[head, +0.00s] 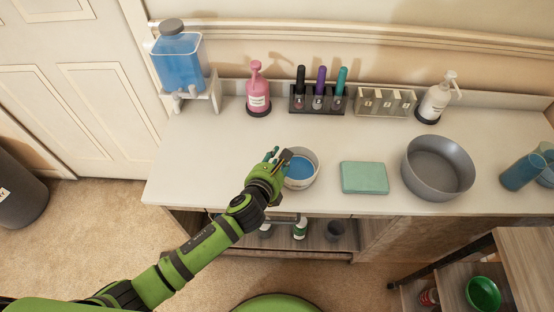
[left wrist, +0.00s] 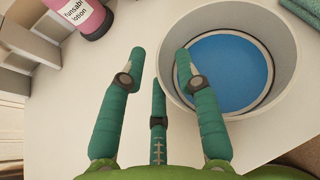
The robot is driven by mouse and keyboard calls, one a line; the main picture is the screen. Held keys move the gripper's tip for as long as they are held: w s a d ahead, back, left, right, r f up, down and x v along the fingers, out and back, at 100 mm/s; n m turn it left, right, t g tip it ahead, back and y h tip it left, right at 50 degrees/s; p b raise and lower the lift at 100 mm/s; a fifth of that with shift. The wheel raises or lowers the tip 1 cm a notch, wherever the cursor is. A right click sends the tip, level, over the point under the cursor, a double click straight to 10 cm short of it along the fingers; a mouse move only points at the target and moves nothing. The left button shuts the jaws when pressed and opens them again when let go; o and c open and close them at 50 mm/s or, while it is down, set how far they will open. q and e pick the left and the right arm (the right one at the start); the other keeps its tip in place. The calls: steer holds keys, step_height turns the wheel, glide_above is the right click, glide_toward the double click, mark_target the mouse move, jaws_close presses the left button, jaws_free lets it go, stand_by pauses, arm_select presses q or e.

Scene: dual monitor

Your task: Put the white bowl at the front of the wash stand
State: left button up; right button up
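The white bowl (head: 313,171), with blue inside, stands upright near the front edge of the wash stand (head: 215,165), left of a teal folded cloth. It shows large at the right of the left wrist view (left wrist: 285,50). My left gripper (head: 277,156) is at the bowl's left side. In the left wrist view its fingers (left wrist: 158,66) are spread apart with nothing held between them. One finger overlaps the bowl's left rim and the others are outside it. Whether any finger touches the bowl cannot be told. My right gripper is not in view.
The teal cloth (head: 364,177) and a grey basin (head: 437,168) lie to the right. A pink lotion bottle (head: 257,92), a bottle rack (head: 316,104) and a blue dispenser (head: 180,62) line the back. The stand's top left of the bowl is clear.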

arm_select(q)
steer(key=v, duration=1.2)
steer(key=shift+p, duration=0.3)
